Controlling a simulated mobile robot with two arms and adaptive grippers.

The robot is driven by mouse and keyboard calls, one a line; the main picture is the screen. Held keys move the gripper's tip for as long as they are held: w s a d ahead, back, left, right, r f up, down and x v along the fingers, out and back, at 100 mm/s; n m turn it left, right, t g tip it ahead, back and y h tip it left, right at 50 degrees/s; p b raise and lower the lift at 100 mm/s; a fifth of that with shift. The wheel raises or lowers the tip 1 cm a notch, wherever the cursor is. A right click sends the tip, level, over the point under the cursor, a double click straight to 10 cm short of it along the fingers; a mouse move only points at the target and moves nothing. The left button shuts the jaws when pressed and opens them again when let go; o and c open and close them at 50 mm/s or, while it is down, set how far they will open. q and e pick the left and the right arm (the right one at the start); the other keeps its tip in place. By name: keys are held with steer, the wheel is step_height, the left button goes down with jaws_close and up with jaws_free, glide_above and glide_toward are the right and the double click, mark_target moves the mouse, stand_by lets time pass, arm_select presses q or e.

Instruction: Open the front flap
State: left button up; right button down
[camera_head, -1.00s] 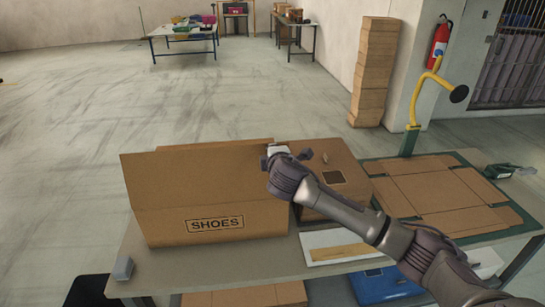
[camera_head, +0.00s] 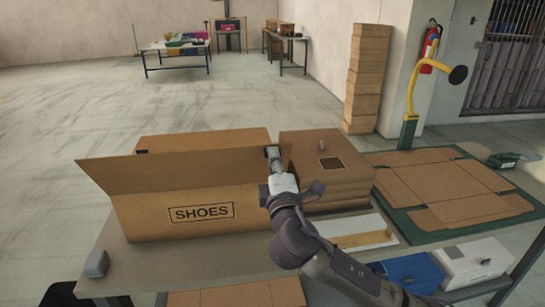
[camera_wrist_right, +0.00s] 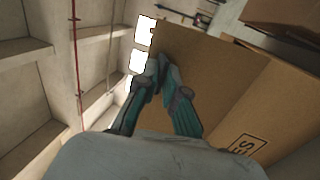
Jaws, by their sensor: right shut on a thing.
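The brown shoe box (camera_head: 150,220) stands on the table with its "SHOES" label facing me. Its front flap (camera_head: 170,172) stands up along the front edge, tilted, and hides the box's inside. Another cardboard panel (camera_head: 205,141) shows behind it. My right gripper (camera_head: 272,158) is at the flap's right end, shut on its edge. In the right wrist view, the two fingers (camera_wrist_right: 168,85) close together at the edge of the flap (camera_wrist_right: 205,70); the exact contact is partly hidden. My left gripper is not in view.
A stack of brown boxes (camera_head: 325,150) stands close to the right of the shoe box. A flat cardboard blank (camera_head: 455,190) lies on a green mat at the right. A small grey object (camera_head: 96,263) sits at the table's front left corner.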

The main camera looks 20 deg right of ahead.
steer(key=shift+s+a+f, duration=0.1)
steer(key=shift+s+f, duration=0.15)
steer(key=shift+f, duration=0.25)
steer(key=c, duration=1.3)
jaws_free()
steer(key=shift+w+f, duration=0.1)
steer(key=shift+w, duration=0.05)
steer(key=v, duration=1.2)
